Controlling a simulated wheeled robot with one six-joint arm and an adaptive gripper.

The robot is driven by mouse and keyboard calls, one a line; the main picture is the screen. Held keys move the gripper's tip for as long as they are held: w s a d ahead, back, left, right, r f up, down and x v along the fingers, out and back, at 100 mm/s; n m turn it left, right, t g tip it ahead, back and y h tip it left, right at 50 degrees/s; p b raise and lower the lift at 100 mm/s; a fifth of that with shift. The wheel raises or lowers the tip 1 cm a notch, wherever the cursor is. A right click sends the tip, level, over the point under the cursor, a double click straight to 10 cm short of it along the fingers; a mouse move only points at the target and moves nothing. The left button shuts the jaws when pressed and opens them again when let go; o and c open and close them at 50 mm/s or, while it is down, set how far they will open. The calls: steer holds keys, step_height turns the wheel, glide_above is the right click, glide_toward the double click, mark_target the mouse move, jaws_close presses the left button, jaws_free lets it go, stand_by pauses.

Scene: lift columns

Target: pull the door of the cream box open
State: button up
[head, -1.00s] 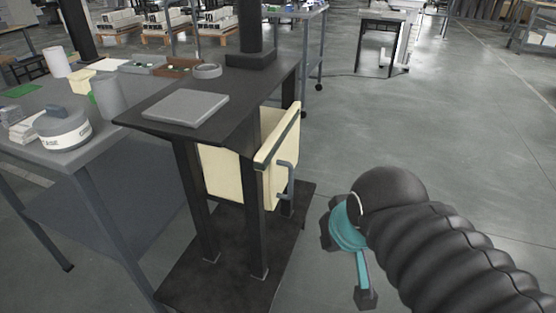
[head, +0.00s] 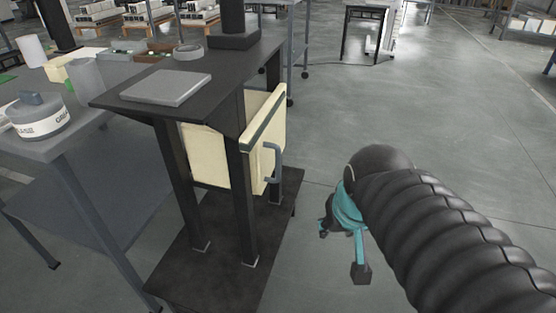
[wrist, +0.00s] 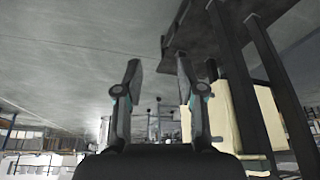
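The cream box (head: 205,160) hangs under the black table top, between its black legs. Its door (head: 265,150) faces right, with a dark strip along the top edge and a grey bar handle (head: 273,163) on its face. The door looks shut, though I cannot tell for certain. My gripper (head: 342,248) is in the free space to the right of the door, apart from the handle. In the wrist view my gripper (wrist: 156,75) shows two spread fingers with nothing between them. The cream box (wrist: 228,110) is there beside the right finger, upside down in that view.
The black table (head: 220,90) carries a flat grey slab (head: 166,88) and stands on a dark base plate (head: 215,265). A grey workbench (head: 60,140) with a grease tub (head: 36,117) adjoins it on the left. Open floor (head: 420,110) lies to the right.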

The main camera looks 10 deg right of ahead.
steer(key=d+f+m+g+y+b, duration=0.2)
steer(key=d+f+m+b, duration=0.15)
steer(key=f+m, duration=0.4)
step_height(320, 180, up, 8)
steer(key=m+t+y+b, duration=0.6)
steer(key=m+t+y, duration=0.45)
steer(key=m, duration=0.65)
glide_above(277, 177)
steer(key=shift+w+d+r+g+y, duration=0.15)
steer(key=shift+w+g+y, duration=0.15)
steer(key=shift+g+y, duration=0.5)
jaws_close()
